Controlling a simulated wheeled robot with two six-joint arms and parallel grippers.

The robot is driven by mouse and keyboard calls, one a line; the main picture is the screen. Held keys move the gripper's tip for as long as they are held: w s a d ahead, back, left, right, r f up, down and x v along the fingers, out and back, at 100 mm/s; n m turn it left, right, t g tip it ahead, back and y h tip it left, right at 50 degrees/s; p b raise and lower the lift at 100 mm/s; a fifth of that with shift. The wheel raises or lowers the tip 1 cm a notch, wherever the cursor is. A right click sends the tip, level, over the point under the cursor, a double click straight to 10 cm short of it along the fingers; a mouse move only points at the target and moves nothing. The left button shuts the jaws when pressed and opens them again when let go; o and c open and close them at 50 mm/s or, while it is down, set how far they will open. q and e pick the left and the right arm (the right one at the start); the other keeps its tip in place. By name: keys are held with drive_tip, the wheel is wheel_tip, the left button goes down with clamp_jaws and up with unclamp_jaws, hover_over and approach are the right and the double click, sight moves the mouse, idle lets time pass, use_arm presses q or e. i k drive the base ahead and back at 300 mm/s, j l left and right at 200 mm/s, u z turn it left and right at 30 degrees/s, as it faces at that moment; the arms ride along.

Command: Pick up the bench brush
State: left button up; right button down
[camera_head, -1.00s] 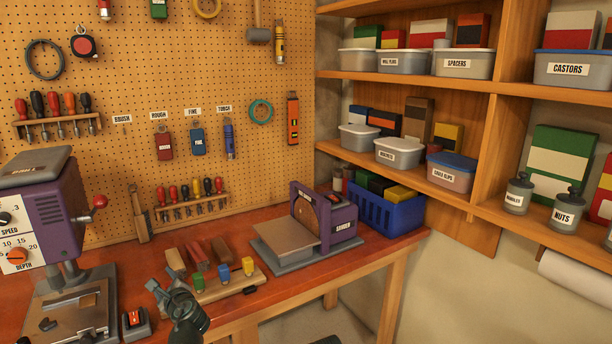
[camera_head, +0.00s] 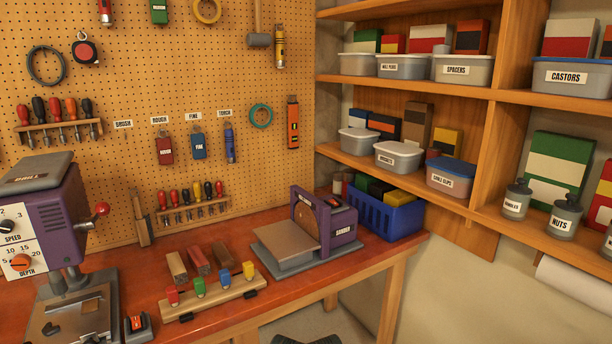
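I cannot clearly pick out the bench brush in the head view. A "BRUSH" label (camera_head: 123,124) is on the pegboard at the left, and nothing hangs directly below it. A wooden tool (camera_head: 143,230) with a thin upright part stands against the board lower down; I cannot tell whether it is a brush. Neither of my grippers shows clearly. A dark shape is cut off at the bottom edge, too little to identify.
A wooden rack (camera_head: 215,298) with coloured pieces sits at the bench front. A purple drill press (camera_head: 60,215) stands left; a sander (camera_head: 328,220) and blue crate (camera_head: 388,216) stand right. Bare red bench top (camera_head: 110,255) shows between press and rack. Shelves (camera_head: 440,88) fill the right.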

sight(143, 224)
drive_tip(key=i+u, duration=0.2)
drive_tip(key=i, duration=0.15)
drive_tip(key=i+l+u, duration=0.25)
drive_tip(key=l, duration=0.3)
drive_tip(key=i+l+u, duration=0.15)
drive_tip(key=i+l, duration=0.05)
drive_tip(key=l, duration=0.1)
